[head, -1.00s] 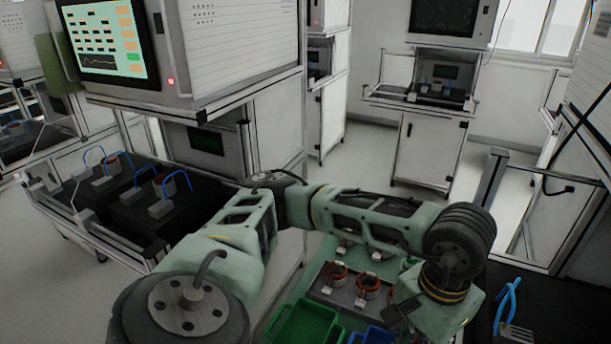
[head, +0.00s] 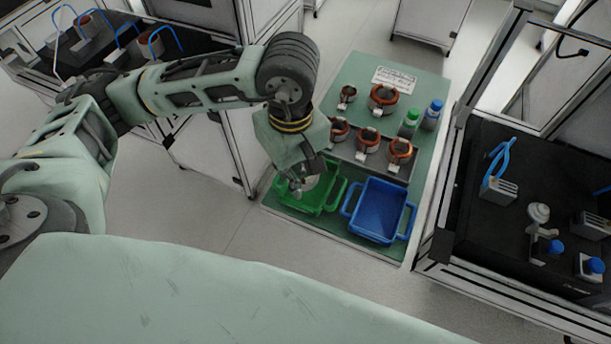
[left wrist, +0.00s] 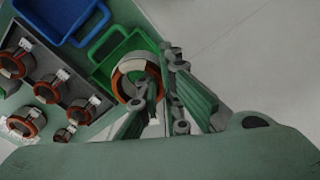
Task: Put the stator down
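A stator (left wrist: 124,76) with an orange-brown winding and pale grey ring shows at my left gripper (left wrist: 157,82) in the left wrist view. One finger reaches into the ring and the other lies outside it, so the gripper appears shut on its wall. In the head view my left gripper (head: 300,184) points down over the green bin (head: 331,197), and the stator is mostly hidden by the fingers. The green bin also shows behind the stator in the left wrist view (left wrist: 106,68). My right gripper is not in view.
A blue bin (head: 378,210) stands right of the green one, looking empty. Behind them a grey tray (head: 345,153) holds several stators, with more stators and two bottles (head: 410,121) beyond. A black-topped bench (head: 470,215) with fixtures stands at the right.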

